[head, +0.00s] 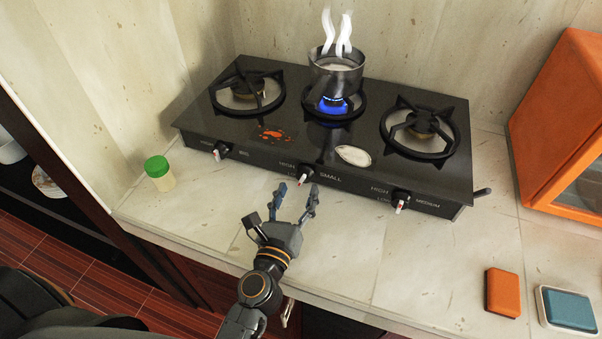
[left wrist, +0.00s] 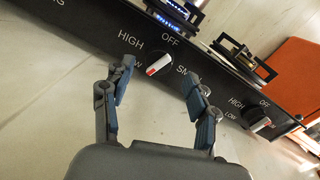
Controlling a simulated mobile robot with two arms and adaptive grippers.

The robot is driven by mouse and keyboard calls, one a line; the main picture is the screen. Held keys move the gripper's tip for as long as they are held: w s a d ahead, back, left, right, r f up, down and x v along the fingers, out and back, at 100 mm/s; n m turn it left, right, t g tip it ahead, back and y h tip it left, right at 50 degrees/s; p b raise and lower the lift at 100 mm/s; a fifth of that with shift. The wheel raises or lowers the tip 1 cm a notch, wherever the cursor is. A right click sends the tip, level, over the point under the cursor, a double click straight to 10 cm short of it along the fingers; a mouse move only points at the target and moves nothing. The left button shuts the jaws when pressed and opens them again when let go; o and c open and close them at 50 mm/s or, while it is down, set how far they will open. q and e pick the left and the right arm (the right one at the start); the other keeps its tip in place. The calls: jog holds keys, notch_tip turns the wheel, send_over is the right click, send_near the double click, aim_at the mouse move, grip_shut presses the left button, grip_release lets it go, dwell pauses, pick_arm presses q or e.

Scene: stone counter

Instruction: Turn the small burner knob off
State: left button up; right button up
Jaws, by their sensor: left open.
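In the left wrist view the knob (left wrist: 158,64) is black with a red and white bar, which lies slanted. HIGH, OFF and LOW are printed around it. The middle burner (head: 335,106) has a blue flame under a steaming pot (head: 337,75). My left gripper (head: 296,191) is open and empty in front of this knob, its fingers either side of it in the wrist view (left wrist: 158,78). Contact is not visible. My right gripper is out of view.
Other knobs sit at the left (head: 220,151) and right (head: 401,201) of the stove front. A green-lidded jar (head: 159,173) stands left on the counter. An orange sponge (head: 503,292), a blue-topped dish (head: 569,309) and an orange cabinet (head: 565,115) are at right.

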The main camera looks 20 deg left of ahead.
aim_at(301, 181)
pick_arm(q)
jog(key=shift+w+a+p, duration=0.1)
jog(key=shift+w+p, duration=0.25)
jog(key=shift+w, duration=1.55)
jog(key=shift+c, duration=0.5)
jog(key=c, duration=1.1)
